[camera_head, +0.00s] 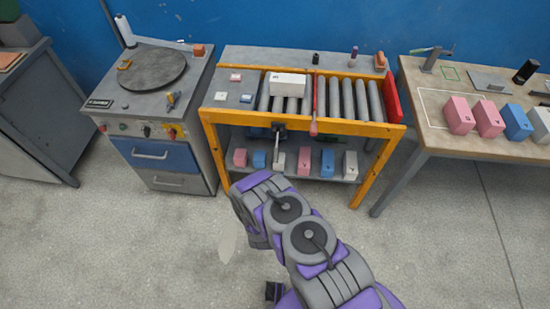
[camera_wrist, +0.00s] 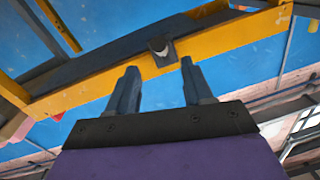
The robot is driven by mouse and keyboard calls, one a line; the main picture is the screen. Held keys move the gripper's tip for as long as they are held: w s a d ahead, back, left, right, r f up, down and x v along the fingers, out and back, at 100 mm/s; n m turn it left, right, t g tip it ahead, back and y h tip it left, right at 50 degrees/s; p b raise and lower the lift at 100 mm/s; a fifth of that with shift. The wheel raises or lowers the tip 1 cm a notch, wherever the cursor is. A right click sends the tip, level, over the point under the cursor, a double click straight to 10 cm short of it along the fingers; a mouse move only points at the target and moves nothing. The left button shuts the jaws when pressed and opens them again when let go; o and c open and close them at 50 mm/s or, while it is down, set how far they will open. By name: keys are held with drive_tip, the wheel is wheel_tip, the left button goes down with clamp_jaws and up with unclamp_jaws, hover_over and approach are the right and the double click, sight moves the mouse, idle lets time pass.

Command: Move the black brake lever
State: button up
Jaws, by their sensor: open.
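The black brake lever (camera_head: 279,127) shows at the yellow front beam of the roller table in the head view, left of its middle. In the wrist view a dark part with a pale rounded end (camera_wrist: 160,46), which looks like the lever's end, sticks out at the yellow beam. My gripper (camera_wrist: 158,68) is open, with its two fingers apart and nothing between them. The pale end shows just beyond the fingertips, roughly centred in the gap. I cannot tell the remaining distance. In the head view my arm hides the gripper.
The roller table (camera_head: 340,126) carries a white block (camera_head: 287,84) and a red-handled lever (camera_head: 314,108). Several coloured blocks stand on its lower shelf. A cabinet with a round plate (camera_head: 152,69) is at left, a wooden bench (camera_head: 440,105) at right. The floor in front is clear.

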sight(276, 161)
drive_tip(key=w+b, duration=0.1)
drive_tip(key=w, duration=0.6)
drive_tip(key=w+b, duration=0.1)
drive_tip(key=w, duration=0.2)
drive_tip(key=shift+w+a+r+b, duration=0.1)
drive_tip(key=shift+w+a+b, duration=0.15)
drive_tip(key=shift+a+b, duration=0.1)
drive_tip(key=shift+c, duration=0.2)
clamp_jaws()
